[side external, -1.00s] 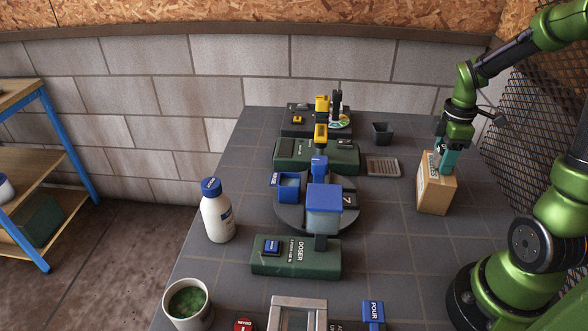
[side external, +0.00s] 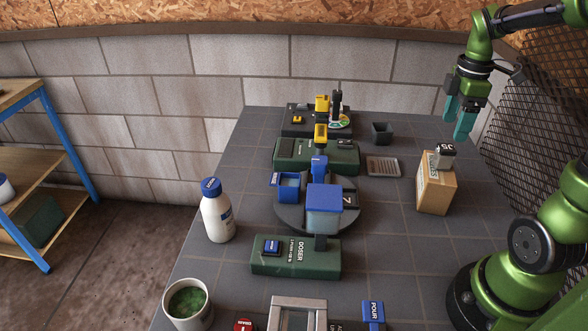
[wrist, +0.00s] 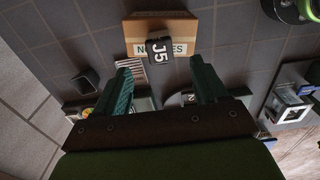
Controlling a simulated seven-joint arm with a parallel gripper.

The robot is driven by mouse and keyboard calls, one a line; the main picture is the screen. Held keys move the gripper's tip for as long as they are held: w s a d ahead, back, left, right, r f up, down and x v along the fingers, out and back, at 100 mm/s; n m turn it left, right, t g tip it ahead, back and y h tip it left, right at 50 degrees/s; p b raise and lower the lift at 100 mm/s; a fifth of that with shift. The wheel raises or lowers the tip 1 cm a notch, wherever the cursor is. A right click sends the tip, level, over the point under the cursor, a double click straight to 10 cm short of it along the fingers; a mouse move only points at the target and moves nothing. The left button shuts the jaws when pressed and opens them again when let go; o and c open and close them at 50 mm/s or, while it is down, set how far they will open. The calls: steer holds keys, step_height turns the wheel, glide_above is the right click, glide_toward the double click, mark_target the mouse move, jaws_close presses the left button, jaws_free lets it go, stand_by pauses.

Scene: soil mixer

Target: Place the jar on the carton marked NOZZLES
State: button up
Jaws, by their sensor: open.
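The carton (side external: 434,196) is a brown box on the right side of the table, and its top label, partly covered, reads as NOZZLES in the wrist view (wrist: 180,27). The jar (side external: 443,158), a small block-like piece with a dark face marked J5, rests on top of the carton. It also shows in the wrist view (wrist: 159,50), sitting over part of the lettering. My gripper (side external: 459,122) is open and empty, with teal fingers, above and to the right of the jar and apart from it.
A green doser (side external: 295,259) and a round turntable (side external: 287,214) with blue-lidded containers stand mid-table. A white bottle (side external: 217,218) and a pot of green material (side external: 188,302) are at the left. A small dark cup (side external: 382,133) stands behind the carton.

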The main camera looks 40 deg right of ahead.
step_height(320, 180, up, 2)
steer(key=shift+r, duration=0.1)
steer(key=shift+a+r, duration=0.2)
steer(key=shift+a, duration=0.05)
steer(key=s+a+r+m+t+y, duration=0.2)
steer(key=a+m+t, duration=0.5)
steer(key=a+m, duration=0.6)
steer(key=a, duration=0.8)
